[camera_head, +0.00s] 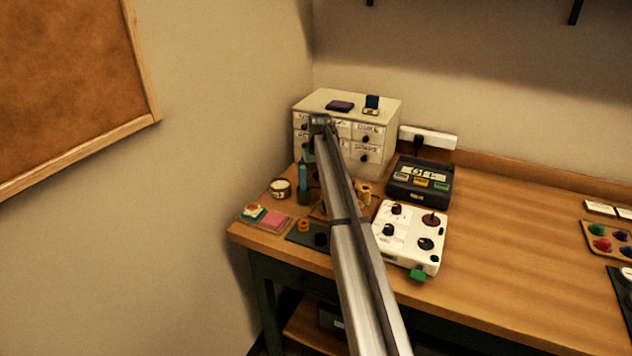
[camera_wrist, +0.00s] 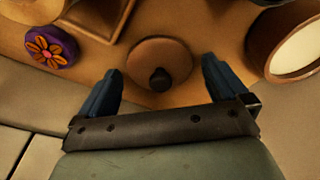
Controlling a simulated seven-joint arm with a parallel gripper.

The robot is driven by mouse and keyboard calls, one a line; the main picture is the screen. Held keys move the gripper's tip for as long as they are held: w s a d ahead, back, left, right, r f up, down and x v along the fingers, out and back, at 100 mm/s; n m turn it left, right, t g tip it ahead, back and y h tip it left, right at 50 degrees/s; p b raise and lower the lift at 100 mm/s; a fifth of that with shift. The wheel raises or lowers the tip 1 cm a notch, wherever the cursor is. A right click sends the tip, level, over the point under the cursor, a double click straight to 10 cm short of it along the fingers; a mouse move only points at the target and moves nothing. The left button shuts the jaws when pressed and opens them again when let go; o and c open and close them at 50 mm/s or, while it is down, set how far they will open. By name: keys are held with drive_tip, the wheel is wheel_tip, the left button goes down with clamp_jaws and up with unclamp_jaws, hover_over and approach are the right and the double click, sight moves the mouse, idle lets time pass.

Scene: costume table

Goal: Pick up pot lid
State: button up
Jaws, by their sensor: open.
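The pot lid (camera_wrist: 160,57) is a round brown disc with a dark knob (camera_wrist: 160,79) on top. It lies flat on the wooden table in the wrist view. My gripper (camera_wrist: 162,70) is open, with one dark blue finger to each side of the lid; no contact with it shows. In the head view the end of my arm (camera_head: 320,122) is in front of the cream drawer unit, and I cannot make out the lid there. An open pot with a pale top (camera_head: 280,187) stands at the table's left; a pot like it (camera_wrist: 298,48) is right of the lid in the wrist view.
A purple round piece with an orange flower (camera_wrist: 50,47) and a wooden tray (camera_wrist: 92,30) lie left of the lid. In the head view, a drawer unit (camera_head: 377,128), a dark device (camera_head: 418,185) and a white control box (camera_head: 408,238) crowd the left half. The table's middle (camera_head: 515,255) is clear.

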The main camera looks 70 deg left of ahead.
drive_tip(key=shift+c, duration=0.3)
drive_tip(key=c, duration=0.9)
drive_tip(key=shift+r, duration=0.1)
drive_tip(key=r, duration=2.7)
drive_tip(key=shift+s+a+r, duration=0.1)
drive_tip(key=shift+s+r, duration=0.2)
drive_tip(key=shift+s, duration=0.1)
drive_tip(key=shift+n, duration=0.3)
drive_tip(key=s+f, duration=0.4)
drive_tip(key=shift+s+a+f, duration=0.2)
drive_tip(key=shift+s+f, duration=0.2)
drive_tip(key=shift+c, duration=0.2)
drive_tip(key=s+d+f+n, duration=0.2)
drive_tip(key=s+f+n, duration=0.3)
drive_tip(key=f, duration=0.7)
drive_tip(key=shift+s+d+g, duration=0.2)
drive_tip(key=shift+s+g, duration=0.2)
drive_tip(key=shift+s, duration=0.8)
